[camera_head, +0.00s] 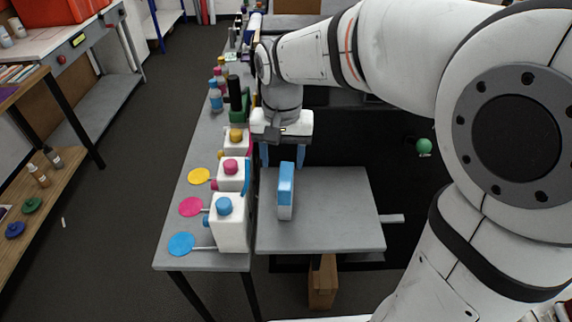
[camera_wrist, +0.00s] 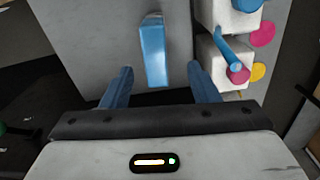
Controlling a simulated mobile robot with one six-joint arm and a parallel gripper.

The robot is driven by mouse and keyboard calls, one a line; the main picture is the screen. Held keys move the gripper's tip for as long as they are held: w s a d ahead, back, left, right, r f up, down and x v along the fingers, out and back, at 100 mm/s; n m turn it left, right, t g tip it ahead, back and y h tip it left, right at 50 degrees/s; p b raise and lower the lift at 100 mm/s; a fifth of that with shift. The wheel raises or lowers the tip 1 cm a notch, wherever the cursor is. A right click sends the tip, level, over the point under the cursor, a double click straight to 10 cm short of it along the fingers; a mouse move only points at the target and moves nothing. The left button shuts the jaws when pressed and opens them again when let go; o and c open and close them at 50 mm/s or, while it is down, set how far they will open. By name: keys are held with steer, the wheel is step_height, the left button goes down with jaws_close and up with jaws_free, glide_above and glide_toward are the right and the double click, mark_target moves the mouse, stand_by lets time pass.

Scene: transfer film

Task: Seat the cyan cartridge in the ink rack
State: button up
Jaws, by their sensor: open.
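The cyan cartridge (camera_head: 286,190) is a narrow block, blue on top and pale below. The wrist view shows both fingers of my gripper (camera_wrist: 160,72). I cannot make out for certain which structure is the ink rack.
White containers with cyan (camera_head: 224,205), magenta (camera_head: 230,167) and yellow (camera_head: 236,135) caps line the bench edge left of the platform. Coloured discs (camera_head: 182,244) lie beside them. A dark green object (camera_head: 236,100) and small bottles stand farther back. The platform's right side is clear.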

mark_target(286, 175)
steer(key=f, duration=0.2)
steer(key=f+p, duration=0.1)
steer(key=f, duration=0.4)
steer(key=shift+w+d+f, duration=0.2)
steer(key=shift+d+f, duration=0.1)
steer(key=shift+d, duration=0.05)
steer(key=shift+c, duration=0.4)
jaws_close()
